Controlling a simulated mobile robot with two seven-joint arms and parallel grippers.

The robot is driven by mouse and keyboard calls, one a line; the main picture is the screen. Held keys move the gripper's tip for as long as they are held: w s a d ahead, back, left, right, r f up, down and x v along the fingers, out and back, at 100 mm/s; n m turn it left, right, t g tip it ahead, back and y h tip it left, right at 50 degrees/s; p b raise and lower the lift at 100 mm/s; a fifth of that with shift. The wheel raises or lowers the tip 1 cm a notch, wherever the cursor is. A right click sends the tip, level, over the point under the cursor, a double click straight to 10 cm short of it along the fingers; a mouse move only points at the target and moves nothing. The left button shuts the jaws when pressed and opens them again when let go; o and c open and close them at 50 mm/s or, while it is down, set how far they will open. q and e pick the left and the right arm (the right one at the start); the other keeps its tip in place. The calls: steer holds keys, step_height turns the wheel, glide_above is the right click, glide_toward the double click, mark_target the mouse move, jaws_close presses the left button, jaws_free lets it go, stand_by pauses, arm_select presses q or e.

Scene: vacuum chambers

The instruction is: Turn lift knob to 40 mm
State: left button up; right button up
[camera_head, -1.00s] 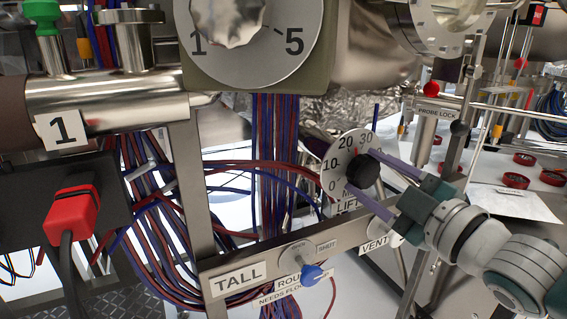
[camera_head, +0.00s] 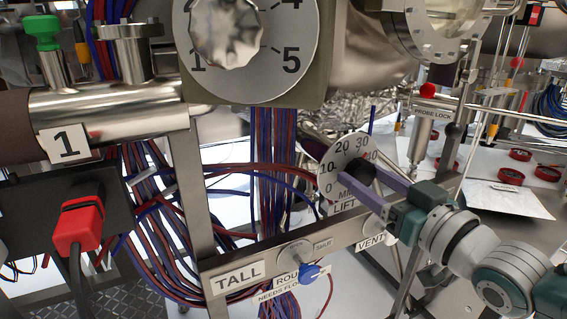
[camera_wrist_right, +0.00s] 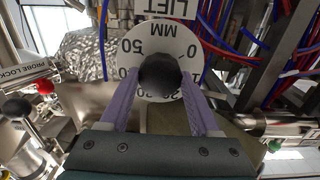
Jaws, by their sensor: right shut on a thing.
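The lift knob is a black round knob (camera_head: 360,172) at the middle of a white dial (camera_head: 334,172) marked in MM, with a LIFT label (camera_head: 343,206) below. My right gripper (camera_head: 368,184) is shut on the knob, with a purple finger on each side. In the right wrist view the knob (camera_wrist_right: 160,75) sits between the fingertips, which cover part of the scale; 50 shows at left. I cannot make out a pointer. My left gripper is not in view.
A large numbered knob (camera_head: 226,33) stands above. Cable bundles (camera_head: 270,150) hang behind the frame. A red-topped PROBE LOCK post (camera_head: 428,92) rises at right.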

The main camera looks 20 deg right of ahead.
steer(key=m, duration=0.4)
steer(key=shift+m, duration=1.3)
steer(key=o, duration=1.4)
